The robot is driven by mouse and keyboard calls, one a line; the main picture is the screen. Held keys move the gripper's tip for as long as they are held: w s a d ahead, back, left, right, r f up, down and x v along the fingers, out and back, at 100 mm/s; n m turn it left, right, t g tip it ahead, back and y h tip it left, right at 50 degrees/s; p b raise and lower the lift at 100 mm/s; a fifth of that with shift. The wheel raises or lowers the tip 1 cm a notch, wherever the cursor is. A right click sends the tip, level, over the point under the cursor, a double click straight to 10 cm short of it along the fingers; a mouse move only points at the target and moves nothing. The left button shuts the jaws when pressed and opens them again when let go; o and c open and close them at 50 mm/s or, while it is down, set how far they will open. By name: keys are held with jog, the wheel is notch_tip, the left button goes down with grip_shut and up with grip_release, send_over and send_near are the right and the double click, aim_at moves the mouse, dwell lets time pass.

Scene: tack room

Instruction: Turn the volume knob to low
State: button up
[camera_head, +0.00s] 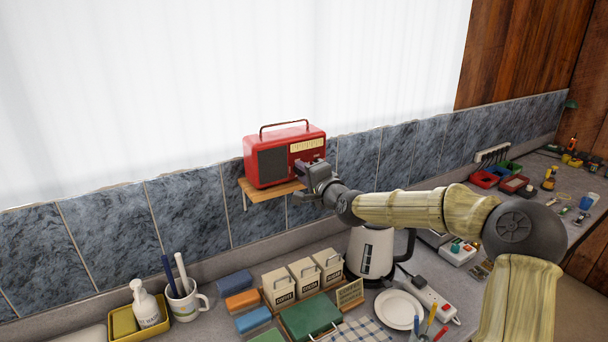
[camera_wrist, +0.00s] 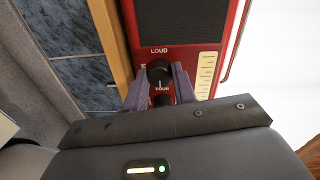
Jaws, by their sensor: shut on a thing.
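The red radio (camera_head: 310,134) with a dark speaker grille and a pale dial stands on a small wooden shelf. It fills much of the wrist view (camera_wrist: 196,55). The black round volume knob (camera_wrist: 159,72) sits on the radio's front near the word LOUD. My gripper (camera_wrist: 160,70) has its two purple-grey fingers on either side of this knob, shut on it. A second dark knob (camera_wrist: 160,99) shows between the fingers, closer to the palm and partly hidden. The knob's pointer direction is unclear. In the head view my gripper (camera_head: 307,175) covers the knobs.
The wooden shelf (camera_head: 262,193) is fixed to the blue tiled wall. Below it, the counter holds canisters (camera_head: 305,275), a white kettle (camera_head: 370,252), a white plate (camera_head: 398,309) and a mug (camera_head: 187,303). Coloured trays (camera_head: 484,178) stand far right.

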jog(key=o, duration=1)
jog(key=f+b+v, duration=0.1)
jog(key=b+v, duration=0.3)
jog(key=v, duration=1.3)
jog(key=shift+s+r, duration=0.2)
jog(key=shift+r, duration=0.3)
jog(key=shift+d, duration=0.1)
